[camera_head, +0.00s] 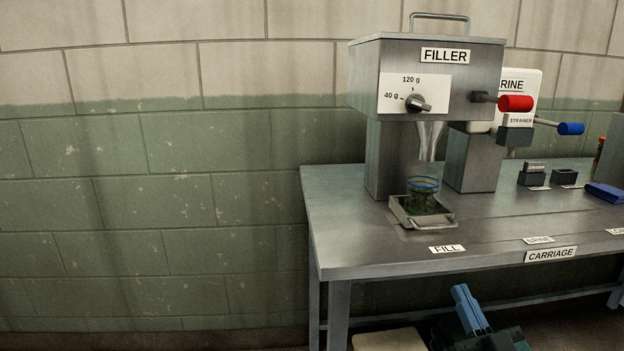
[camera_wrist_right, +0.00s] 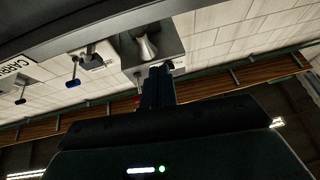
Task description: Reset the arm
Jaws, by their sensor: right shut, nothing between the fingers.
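My right gripper (camera_head: 466,298) shows at the bottom of the head view, low in front of the table's front edge. Its bluish fingers are together, pointing up, with nothing between them. In the right wrist view the shut fingers (camera_wrist_right: 157,85) point up the picture, and the dark gripper body fills the bottom. That view looks tilted, with the underside of the filler and its nozzle (camera_wrist_right: 146,48) beyond the fingers. My left gripper is in neither view.
The metal table (camera_head: 350,250) bears the filler (camera_head: 430,55) with a glass jar (camera_head: 422,193) on a small tray (camera_head: 447,218) under its nozzle. A red-handled lever (camera_head: 515,103) and a blue-handled one (camera_head: 570,128) stick out at right. The floor left of the table is clear.

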